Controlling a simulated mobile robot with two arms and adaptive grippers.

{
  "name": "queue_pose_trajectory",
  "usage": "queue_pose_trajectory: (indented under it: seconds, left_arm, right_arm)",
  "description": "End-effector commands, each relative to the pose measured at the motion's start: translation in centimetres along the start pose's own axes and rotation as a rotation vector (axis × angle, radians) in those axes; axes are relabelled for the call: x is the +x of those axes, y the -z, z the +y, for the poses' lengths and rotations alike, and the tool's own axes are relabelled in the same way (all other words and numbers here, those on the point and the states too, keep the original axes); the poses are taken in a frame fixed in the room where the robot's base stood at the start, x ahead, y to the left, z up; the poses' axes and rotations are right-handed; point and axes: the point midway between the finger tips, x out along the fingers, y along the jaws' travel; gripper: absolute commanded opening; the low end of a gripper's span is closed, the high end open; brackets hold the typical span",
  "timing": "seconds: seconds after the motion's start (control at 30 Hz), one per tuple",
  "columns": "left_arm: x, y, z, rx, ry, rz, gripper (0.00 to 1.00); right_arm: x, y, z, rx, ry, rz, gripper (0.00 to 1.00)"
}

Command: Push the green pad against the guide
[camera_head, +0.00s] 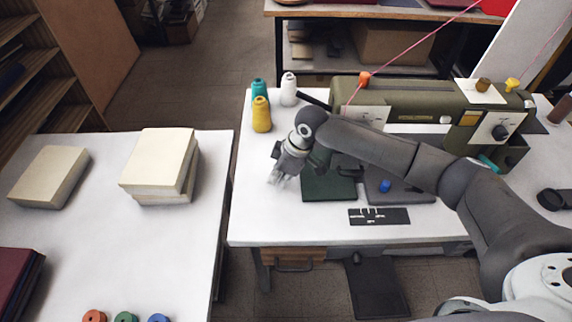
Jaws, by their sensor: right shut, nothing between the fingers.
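The green pad (329,188) lies flat on the white sewing table, left of a dark grey plate (400,191). My right gripper (274,181) is shut and empty, just left of the pad, with its fingers pointing down toward the tabletop. My right arm crosses above the pad and hides its back part. I cannot tell whether the gripper touches the pad. A flat dark strip with white marks (379,216) lies in front of the pad; I cannot tell whether the guide is among these parts. My left gripper is not in view.
A green sewing machine (420,105) stands behind. Yellow (261,114), teal (259,90) and white (288,89) thread cones stand at the back left. A gap separates this table from the left table (100,245), which holds pale stacks (160,160). The table's front left is clear.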

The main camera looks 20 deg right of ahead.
Motion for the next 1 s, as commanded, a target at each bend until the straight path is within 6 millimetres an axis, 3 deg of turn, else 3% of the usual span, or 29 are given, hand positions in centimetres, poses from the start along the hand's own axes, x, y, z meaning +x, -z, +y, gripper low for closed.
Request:
queue_pose_trajectory:
  seconds: [0.03, 0.1, 0.3, 0.77, 1.0]
  left_arm:
    - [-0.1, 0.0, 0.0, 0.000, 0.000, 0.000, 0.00]
    - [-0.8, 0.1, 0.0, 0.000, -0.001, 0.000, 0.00]
    - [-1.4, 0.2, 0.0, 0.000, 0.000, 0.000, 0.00]
    - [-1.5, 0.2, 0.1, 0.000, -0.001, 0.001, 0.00]
    - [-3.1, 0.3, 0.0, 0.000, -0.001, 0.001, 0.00]
  right_arm:
    - [1.0, 0.0, -0.1, 0.001, 0.002, -0.001, 0.00]
    - [-0.1, -1.4, 0.1, 0.001, -0.003, -0.003, 0.00]
    - [-0.7, -3.4, 0.0, 0.000, -0.001, -0.001, 0.00]
    - [-0.8, -3.8, 0.0, -0.001, 0.000, 0.000, 0.00]
    - [-1.6, -5.3, -0.1, 0.003, 0.002, -0.002, 0.00]
